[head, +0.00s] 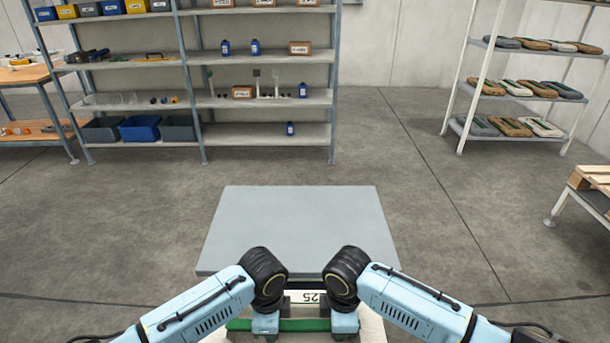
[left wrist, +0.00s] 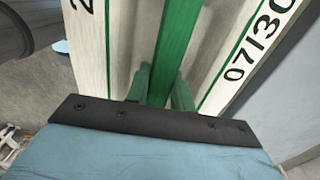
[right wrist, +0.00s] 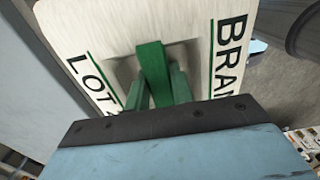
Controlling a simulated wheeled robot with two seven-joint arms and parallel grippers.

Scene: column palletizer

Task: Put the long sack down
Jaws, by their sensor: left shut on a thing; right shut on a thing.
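The long sack (head: 308,297) is white with green stripes and black print, and shows at the bottom of the head view. A green strap (head: 302,325) runs along it. My left gripper (head: 265,326) and my right gripper (head: 344,326) are shut on the strap, one toward each end. The left wrist view shows the left gripper (left wrist: 162,88) on the strap, with the sack's printed face (left wrist: 228,75) behind. The right wrist view shows the right gripper (right wrist: 160,85) the same way. My forearms hide much of the sack, and its underside is hidden.
A bare grey tabletop (head: 295,225) lies just beyond the sack. A rack with bins and bottles (head: 205,100) stands back left. A rack of smaller sacks (head: 520,90) stands back right. A wooden pallet on a stand (head: 592,180) is at the right edge.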

